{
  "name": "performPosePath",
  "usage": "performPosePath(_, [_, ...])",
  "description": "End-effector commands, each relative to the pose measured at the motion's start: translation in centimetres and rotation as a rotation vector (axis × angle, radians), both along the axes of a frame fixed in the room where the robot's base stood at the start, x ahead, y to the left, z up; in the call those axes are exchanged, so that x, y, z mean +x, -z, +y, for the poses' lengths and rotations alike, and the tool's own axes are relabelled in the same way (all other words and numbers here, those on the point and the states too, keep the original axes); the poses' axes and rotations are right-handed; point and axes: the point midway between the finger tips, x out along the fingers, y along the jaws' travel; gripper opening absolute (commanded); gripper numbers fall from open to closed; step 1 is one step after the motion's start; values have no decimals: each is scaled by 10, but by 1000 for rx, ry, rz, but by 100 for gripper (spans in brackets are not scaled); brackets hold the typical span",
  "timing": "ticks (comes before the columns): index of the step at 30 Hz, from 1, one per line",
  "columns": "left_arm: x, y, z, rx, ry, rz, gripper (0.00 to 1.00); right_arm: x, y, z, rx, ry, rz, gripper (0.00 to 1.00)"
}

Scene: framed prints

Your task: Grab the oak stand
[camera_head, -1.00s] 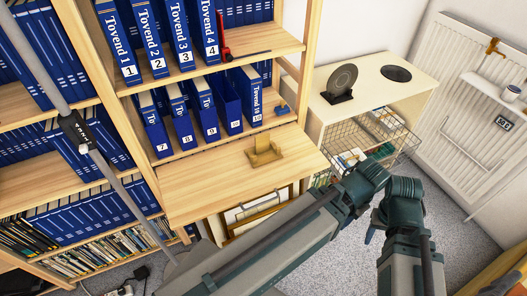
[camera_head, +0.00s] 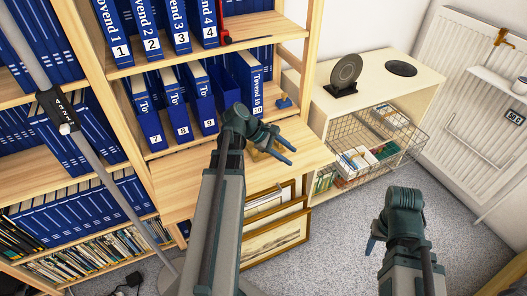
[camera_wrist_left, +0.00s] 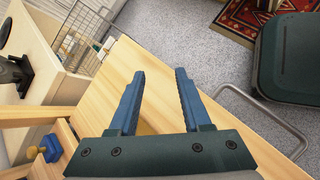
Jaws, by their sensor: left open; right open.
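The oak stand (camera_head: 255,154), a small light-brown wooden piece, rests on the pale wooden desk board (camera_head: 185,185) below the blue binders. In the head view most of it is hidden behind my left gripper (camera_head: 289,154), which is over it and open. In the left wrist view my left gripper (camera_wrist_left: 160,75) shows two blue fingers spread apart. A small yellow-brown patch, perhaps the stand (camera_wrist_left: 146,128), shows low between them, partly covered by the gripper's body. My right gripper (camera_head: 376,238) is open, away from the board at the lower right.
Numbered blue binders (camera_head: 180,110) stand on shelves right behind the board. A small blue object (camera_head: 283,101) sits at the shelf's right end. A pale cabinet (camera_head: 375,85) with a wire basket (camera_head: 375,150) stands to the right. Framed prints (camera_head: 275,235) lean below the board.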

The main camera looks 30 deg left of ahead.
Motion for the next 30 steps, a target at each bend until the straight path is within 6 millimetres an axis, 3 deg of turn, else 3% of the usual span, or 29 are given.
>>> performPosePath(1, [1, 5, 32, -69, -114, 4, 48, 0, 13, 0, 0, 0, 0, 52])
performPosePath(6, [-7, -9, 114, -315, -431, 8, 48, 0, 30, 0, 0, 0, 0, 52])
performPosePath(12, [-23, -22, 171, -497, -624, -1, 48, 0, 40, 0, 0, 0, 0, 52])
performPosePath(17, [-30, -27, 189, -561, -685, -5, 48, 0, 42, 0, 0, 0, 0, 52])
performPosePath(22, [-30, -28, 190, -571, -692, -6, 48, 0, 43, 0, 0, 0, 0, 52])
performPosePath(30, [6, -7, 169, -568, -687, -5, 48, 0, 63, 0, 0, 0, 0, 52])
